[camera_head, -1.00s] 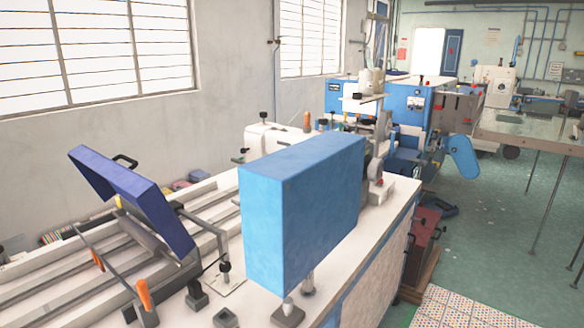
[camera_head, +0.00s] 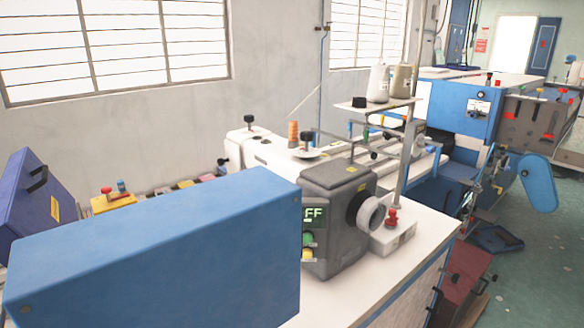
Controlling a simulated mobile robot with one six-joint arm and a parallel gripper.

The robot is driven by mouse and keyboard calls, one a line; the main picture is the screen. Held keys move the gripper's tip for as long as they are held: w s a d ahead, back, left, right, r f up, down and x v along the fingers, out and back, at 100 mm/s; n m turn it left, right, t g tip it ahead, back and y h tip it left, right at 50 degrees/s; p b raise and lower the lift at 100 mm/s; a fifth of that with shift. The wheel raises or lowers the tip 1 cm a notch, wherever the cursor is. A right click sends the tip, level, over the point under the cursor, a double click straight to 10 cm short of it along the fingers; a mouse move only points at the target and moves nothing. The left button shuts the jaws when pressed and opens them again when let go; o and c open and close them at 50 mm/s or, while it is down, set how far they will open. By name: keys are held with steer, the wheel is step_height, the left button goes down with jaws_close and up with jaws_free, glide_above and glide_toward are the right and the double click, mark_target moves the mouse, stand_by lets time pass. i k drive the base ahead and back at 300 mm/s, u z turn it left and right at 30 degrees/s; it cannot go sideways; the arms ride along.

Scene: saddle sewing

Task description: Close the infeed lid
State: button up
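A dark blue lid (camera_head: 62,212) with a black handle (camera_head: 38,179) stands raised and tilted at the left edge; it looks like the infeed lid. Its left part is cut off by the frame, and its lower part is hidden behind a large lighter blue box-shaped cover (camera_head: 160,255) in the foreground. The lid's hinge and what lies under it are not visible now. My gripper is not in view.
A grey sewing head (camera_head: 335,215) with a lit display and handwheel stands right of the blue cover. A red button (camera_head: 392,216) sits beside it. Thread cones (camera_head: 378,83) stand behind.

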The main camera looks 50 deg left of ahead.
mark_target(33, 202)
steer(key=i, duration=0.6)
steer(key=u, duration=3.75)
steer(key=i, duration=0.55)
steer(key=z, duration=0.2)
